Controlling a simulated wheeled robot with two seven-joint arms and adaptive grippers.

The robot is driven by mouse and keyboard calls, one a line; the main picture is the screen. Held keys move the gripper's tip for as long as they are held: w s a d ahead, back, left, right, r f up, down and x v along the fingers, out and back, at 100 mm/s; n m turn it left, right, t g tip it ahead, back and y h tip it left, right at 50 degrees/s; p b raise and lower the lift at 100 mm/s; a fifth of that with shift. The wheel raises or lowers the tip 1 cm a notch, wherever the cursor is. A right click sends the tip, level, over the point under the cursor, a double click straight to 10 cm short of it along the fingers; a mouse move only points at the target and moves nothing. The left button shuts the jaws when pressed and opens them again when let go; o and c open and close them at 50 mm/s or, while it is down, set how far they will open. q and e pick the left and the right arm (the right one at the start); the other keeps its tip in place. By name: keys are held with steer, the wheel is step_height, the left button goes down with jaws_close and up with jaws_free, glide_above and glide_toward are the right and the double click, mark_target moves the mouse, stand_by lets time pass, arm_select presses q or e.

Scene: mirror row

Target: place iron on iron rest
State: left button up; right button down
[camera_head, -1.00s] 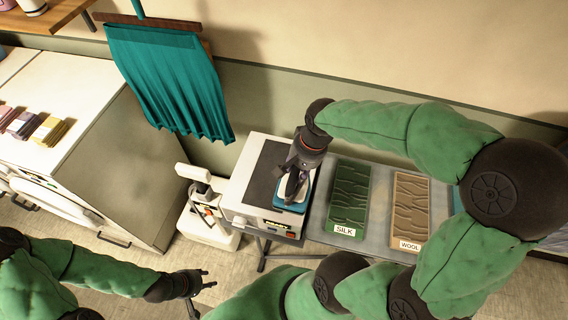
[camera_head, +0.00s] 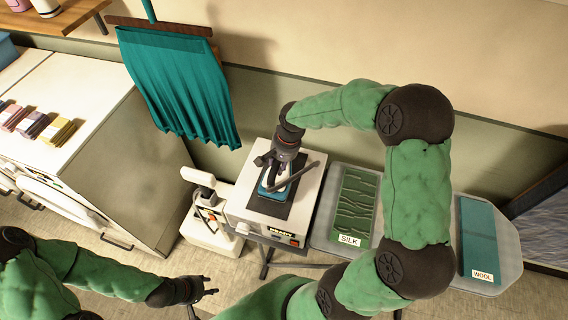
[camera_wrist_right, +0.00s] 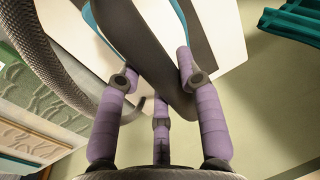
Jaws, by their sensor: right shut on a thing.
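The iron (camera_head: 269,187) has a blue body and a dark handle. It is over the dark pad of the iron rest (camera_head: 309,196), a white box with a lit front display reading READY; I cannot tell whether it touches. My right gripper (camera_head: 280,166) is above the iron, shut on its handle. In the right wrist view the purple fingers (camera_wrist_right: 160,95) are around the dark handle (camera_wrist_right: 150,45), with a bit of blue body and the white rest beyond. My left gripper (camera_head: 207,285) is open and empty at the lower left, away from the rest.
A green creased SILK panel (camera_head: 355,200) lies right of the rest, and a smooth teal labelled panel (camera_head: 478,240) lies further right. My right arm hides the space between. A white appliance (camera_head: 208,225) stands left of the rest; a teal cloth (camera_head: 180,85) hangs behind.

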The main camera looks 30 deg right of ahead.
steer(key=shift+w+f, duration=0.3)
steer(key=shift+w, duration=0.1)
steer(key=shift+w+f, duration=0.1)
steer(key=shift+f, duration=1.5)
steer(key=shift+f, duration=0.1)
steer(key=c, duration=0.8)
jaws_free()
steer(key=shift+f, duration=0.1)
steer(key=r, duration=0.4)
steer(key=s+d+r, duration=0.1)
steer(key=r, duration=0.3)
steer(key=s+r, duration=0.1)
steer(key=r, duration=0.3)
steer(key=shift+d+p, duration=0.2)
steer(key=shift+p, duration=0.2)
